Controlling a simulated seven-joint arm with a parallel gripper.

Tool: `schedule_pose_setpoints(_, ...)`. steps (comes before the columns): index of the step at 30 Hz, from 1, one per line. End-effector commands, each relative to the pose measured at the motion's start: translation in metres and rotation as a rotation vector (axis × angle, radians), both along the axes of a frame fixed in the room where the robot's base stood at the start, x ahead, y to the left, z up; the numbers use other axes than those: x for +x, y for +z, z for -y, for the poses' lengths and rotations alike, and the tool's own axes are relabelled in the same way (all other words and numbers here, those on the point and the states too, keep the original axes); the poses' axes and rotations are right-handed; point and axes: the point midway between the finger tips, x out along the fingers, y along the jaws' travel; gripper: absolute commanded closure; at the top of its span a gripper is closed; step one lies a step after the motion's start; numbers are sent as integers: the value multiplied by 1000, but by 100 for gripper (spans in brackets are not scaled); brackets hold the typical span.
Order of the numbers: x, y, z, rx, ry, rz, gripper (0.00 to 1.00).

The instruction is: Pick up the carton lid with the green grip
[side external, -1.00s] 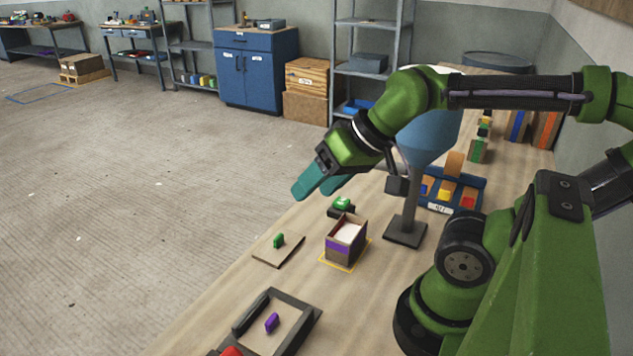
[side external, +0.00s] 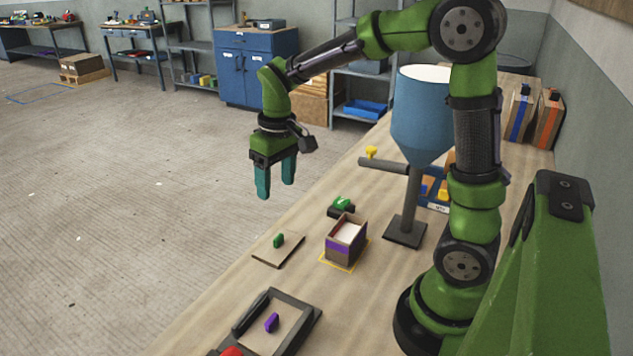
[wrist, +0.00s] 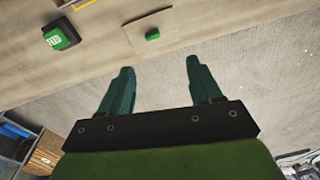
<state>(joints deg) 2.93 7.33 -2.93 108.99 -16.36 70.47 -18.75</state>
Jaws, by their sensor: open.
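The carton lid (side external: 274,255) is a flat tan square lying on the workbench, left of the open carton, with a small upright green grip (side external: 278,240) on it. In the wrist view the lid (wrist: 166,33) and its green grip (wrist: 152,34) show near the top, beyond my fingertips. My gripper (side external: 275,190) has two teal fingers, points down, and is open and empty. It is in the air, apart from the lid, and appears up and behind it in the side view. In the wrist view my fingers (wrist: 158,64) are spread wide.
The brown carton (side external: 344,243) with a purple band and white contents stands on a yellow outline. A black item with a green top (side external: 341,206) sits behind it. A blue hopper (side external: 424,120) on a post stands right. A dark frame (side external: 300,318) with a purple grip lies in front.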

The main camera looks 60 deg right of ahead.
Motion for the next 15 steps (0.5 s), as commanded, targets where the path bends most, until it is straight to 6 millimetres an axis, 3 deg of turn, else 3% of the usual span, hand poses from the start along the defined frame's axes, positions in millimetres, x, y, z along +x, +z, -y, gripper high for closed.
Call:
schedule_pose_setpoints(4, 20, -1, 13, -36, 90, -57, 36)
schedule_pose_setpoints(8, 17, 0, 13, -39, 138, -72, 36)
schedule_pose_setpoints(15, 16, -46, 13, -38, 142, -75, 36)
